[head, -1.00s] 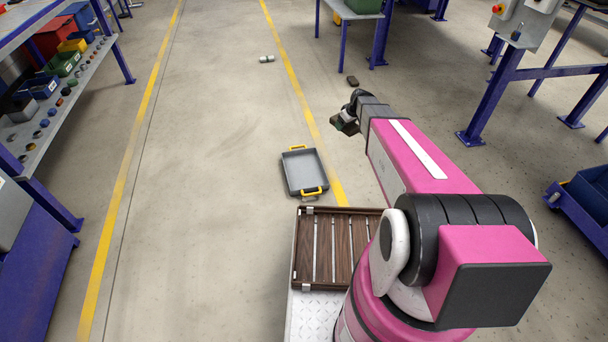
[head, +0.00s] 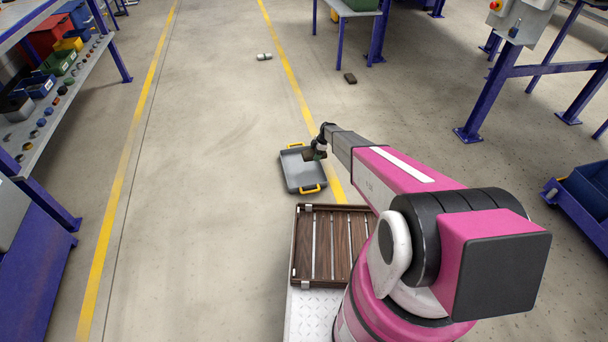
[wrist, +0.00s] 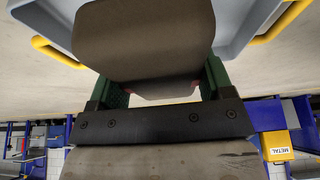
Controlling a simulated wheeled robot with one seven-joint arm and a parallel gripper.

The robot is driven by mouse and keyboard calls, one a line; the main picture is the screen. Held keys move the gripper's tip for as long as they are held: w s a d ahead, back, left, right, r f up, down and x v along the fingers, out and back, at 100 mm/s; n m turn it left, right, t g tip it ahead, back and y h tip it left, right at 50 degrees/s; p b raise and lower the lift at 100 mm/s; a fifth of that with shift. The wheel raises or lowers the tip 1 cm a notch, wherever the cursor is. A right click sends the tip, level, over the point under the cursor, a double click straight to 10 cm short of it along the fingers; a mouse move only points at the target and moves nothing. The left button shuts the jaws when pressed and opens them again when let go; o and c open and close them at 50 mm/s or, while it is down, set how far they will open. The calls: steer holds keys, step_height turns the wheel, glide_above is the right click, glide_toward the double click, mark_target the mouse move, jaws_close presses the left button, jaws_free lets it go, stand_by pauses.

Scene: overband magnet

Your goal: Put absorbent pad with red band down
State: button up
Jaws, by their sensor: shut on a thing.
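My gripper (head: 318,150) is over the far right part of a grey tray with yellow handles (head: 291,176) on the floor. In the wrist view its green fingers (wrist: 158,84) are shut on a grey-brown pad (wrist: 145,38), the absorbent pad. Small reddish traces show at the pad's edges near the fingers; most of any band is hidden. The pad looks small and dark in the head view (head: 309,155). It appears held above the tray, but the exact height is unclear. The tray's rim also shows in the wrist view (wrist: 232,28).
A brown slatted wooden tray (head: 297,245) lies on my base, nearer than the grey tray. A dark brown block (head: 350,78) and a pale cylinder-like item (head: 264,57) lie farther off on open floor. Shelving with bins (head: 75,95) stands left; blue steel legs (head: 483,100) stand right.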

glide_above(303, 180)
steer(key=d, duration=0.2)
steer(key=f, duration=0.6)
steer(key=shift+w+a, duration=0.1)
steer(key=shift+a, duration=0.1)
steer(key=shift+f, duration=2.05)
steer(key=shift+f, duration=0.15)
steer(key=o, duration=1)
